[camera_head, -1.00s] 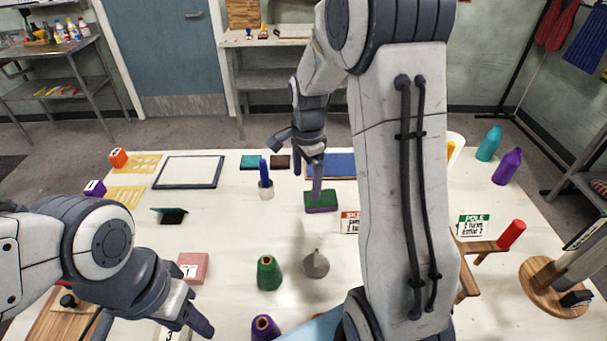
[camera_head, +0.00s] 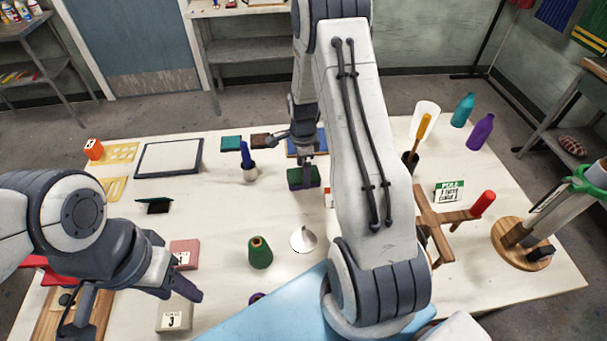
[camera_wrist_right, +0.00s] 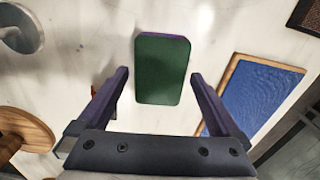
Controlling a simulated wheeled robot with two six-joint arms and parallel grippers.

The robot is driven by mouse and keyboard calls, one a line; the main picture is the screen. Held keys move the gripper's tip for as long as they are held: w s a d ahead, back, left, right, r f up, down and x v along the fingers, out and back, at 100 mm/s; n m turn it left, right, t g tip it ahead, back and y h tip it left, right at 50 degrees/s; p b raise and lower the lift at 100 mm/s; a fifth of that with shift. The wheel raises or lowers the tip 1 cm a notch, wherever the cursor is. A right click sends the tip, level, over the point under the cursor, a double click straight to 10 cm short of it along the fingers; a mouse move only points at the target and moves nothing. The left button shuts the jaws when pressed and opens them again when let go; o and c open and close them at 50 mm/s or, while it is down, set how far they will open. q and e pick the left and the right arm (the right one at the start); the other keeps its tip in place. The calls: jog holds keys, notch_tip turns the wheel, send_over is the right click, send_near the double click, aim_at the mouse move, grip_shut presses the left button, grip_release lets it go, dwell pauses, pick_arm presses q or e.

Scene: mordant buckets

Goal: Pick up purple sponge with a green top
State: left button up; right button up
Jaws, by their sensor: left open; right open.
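The purple sponge with a green top (camera_head: 301,180) lies on the white table near its middle. In the right wrist view its green top (camera_wrist_right: 161,70) faces the camera, with a thin purple edge showing. My right gripper (camera_head: 300,160) is open and empty, pointing down over the sponge. In the right wrist view its two fingers (camera_wrist_right: 160,78) are spread on either side of the sponge's near end; I cannot tell the height gap. My left gripper (camera_head: 138,308) is open and empty at the table's front left, near a pink block (camera_head: 184,252).
A blue wood-framed board (camera_wrist_right: 252,97) lies close to the sponge. A wooden stand (camera_head: 440,222) is at the right. My right arm hides part of the table.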

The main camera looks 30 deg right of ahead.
jog(key=shift+f, duration=0.45)
jog(key=c, duration=1.2)
jog(key=shift+o, duration=0.2)
jog(key=shift+r, duration=0.15)
notch_tip(320, 180, up, 4)
jog(key=shift+s+d+b, duration=0.1)
jog(key=shift+b, duration=0.9)
jog(key=s+d+r+b, duration=0.2)
jog(key=s+r, duration=0.4)
jog(key=s, duration=0.5)
jog(key=shift+s+r, duration=0.15)
jog(key=shift+r, duration=0.25)
